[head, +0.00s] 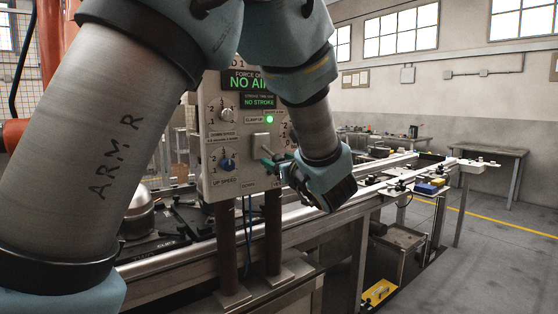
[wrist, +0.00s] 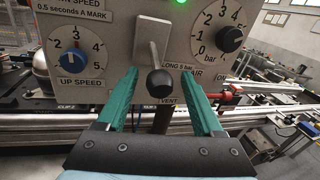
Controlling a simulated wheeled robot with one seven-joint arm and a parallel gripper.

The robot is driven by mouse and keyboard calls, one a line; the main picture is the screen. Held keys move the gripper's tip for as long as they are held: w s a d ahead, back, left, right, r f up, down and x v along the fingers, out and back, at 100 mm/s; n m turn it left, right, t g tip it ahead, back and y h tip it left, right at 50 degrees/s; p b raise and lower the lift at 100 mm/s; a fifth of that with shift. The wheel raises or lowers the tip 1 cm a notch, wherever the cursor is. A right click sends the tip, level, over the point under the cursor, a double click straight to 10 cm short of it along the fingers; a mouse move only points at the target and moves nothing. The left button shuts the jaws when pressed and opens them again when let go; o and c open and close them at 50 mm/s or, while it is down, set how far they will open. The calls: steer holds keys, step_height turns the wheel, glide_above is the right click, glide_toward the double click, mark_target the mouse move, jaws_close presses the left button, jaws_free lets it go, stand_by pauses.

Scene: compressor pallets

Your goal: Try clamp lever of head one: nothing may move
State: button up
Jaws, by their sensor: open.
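The grey control panel (head: 212,150) stands upright on two posts, with "D 1" legible at its top edge. Its lever has a pale plate and a black ball knob (wrist: 160,82); the plate (head: 262,143) also shows in the head view. My gripper (wrist: 160,76) is open, with one green finger on each side of the knob. I cannot tell whether either finger touches it. In the head view my gripper (head: 273,167) is in front of the panel's lower right, and the knob is hard to make out. A green lamp (head: 270,119) is lit beside "CLAMP UP".
The panel displays read "NO AIR" (head: 249,83) and "NO STROKE" (head: 258,101). A blue UP SPEED knob (wrist: 74,62) and a black air gauge knob (wrist: 230,39) flank the lever. Conveyor rails (head: 400,165) run behind. Open floor (head: 510,230) lies right.

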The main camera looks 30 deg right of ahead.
jaws_close()
stand_by(0.4)
stand_by(0.9)
